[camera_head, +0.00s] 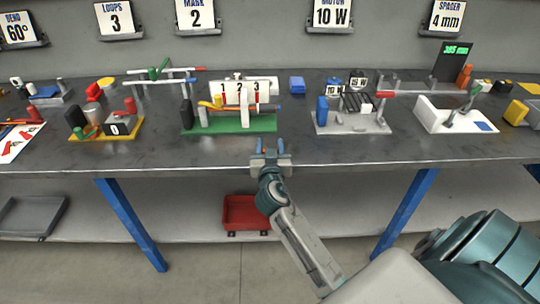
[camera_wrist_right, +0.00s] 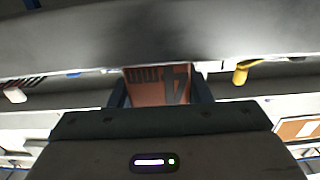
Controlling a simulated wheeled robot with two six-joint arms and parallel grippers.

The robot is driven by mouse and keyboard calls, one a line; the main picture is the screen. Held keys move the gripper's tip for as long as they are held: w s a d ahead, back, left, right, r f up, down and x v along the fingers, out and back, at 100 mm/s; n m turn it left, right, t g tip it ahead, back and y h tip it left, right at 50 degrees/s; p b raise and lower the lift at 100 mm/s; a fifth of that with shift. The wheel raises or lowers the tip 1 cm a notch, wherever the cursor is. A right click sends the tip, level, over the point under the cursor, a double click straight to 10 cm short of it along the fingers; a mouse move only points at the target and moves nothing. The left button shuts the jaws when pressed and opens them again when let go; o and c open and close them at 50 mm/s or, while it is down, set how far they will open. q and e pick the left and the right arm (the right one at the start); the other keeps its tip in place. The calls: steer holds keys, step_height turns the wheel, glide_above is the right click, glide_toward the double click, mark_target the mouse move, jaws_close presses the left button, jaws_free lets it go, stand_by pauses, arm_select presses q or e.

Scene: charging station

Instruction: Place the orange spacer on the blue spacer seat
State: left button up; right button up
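My right gripper (camera_head: 270,147) is at the table's front edge, near the middle. Its two blue fingers are apart, with no held object visible in the head view. An orange upright piece (camera_head: 464,76) stands at the back right beside a dark screen. A flat blue patch (camera_head: 483,127) lies on a white fixture (camera_head: 436,117) at the right. I cannot tell whether these are the spacer and its seat. My left gripper is not in view.
The grey table (camera_head: 215,155) holds a green-based fixture (camera_head: 235,124), a grey fixture (camera_head: 350,125) and a yellow-based one (camera_head: 128,130). A blue block (camera_head: 297,83) sits behind. A red bin (camera_head: 245,214) is on the lower shelf. The table's front strip is mostly bare.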

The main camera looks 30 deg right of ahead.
steer(key=c, duration=0.4)
steer(key=shift+r, duration=0.1)
steer(key=shift+r, duration=0.5)
step_height(320, 180, up, 2)
steer(key=shift+r, duration=0.15)
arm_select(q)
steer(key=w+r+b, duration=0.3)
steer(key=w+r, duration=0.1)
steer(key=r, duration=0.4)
arm_select(e)
steer(key=s+a+r, duration=0.1)
steer(key=s+a, duration=0.1)
steer(key=s, duration=0.6)
steer(key=s+a+r, duration=0.1)
steer(key=s+a, duration=0.1)
steer(key=s, duration=0.6)
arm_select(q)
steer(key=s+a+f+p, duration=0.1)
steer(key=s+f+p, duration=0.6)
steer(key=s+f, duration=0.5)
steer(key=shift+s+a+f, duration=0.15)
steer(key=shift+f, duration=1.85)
arm_select(e)
steer(key=w+a+f+n+t+y, duration=0.1)
steer(key=a+n+t+y, duration=0.1)
steer(key=a+n+y, duration=0.4)
steer(key=shift+a+f+t+y, duration=0.35)
steer(key=shift+a+y, duration=1.45)
steer(key=shift+a, duration=1.6)
